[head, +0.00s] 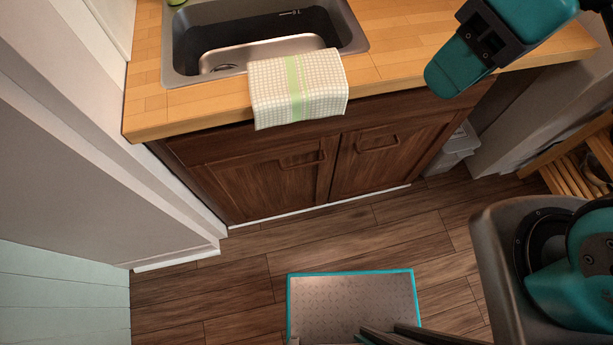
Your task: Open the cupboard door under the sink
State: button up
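The dark brown wooden cupboard under the sink has a left door (262,190) and a right door (385,168), side by side. Both look shut. The left door has a bar handle (303,161) near its upper right corner. The right door has a similar handle (378,146) near its upper left. The steel sink (262,47) is set in the wooden counter above. A teal and black part of my arm reaches over the counter's right side.
A checked towel with a green stripe (298,88) hangs over the counter's front edge (200,122), above the doors. A wall (90,140) stands close on the left. A grey bin (455,150) and wooden rack (565,165) are at right. The wooden floor (250,265) before the doors is clear.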

aim_at(271, 182)
jog(key=k, duration=0.9)
jog(key=u, duration=0.95)
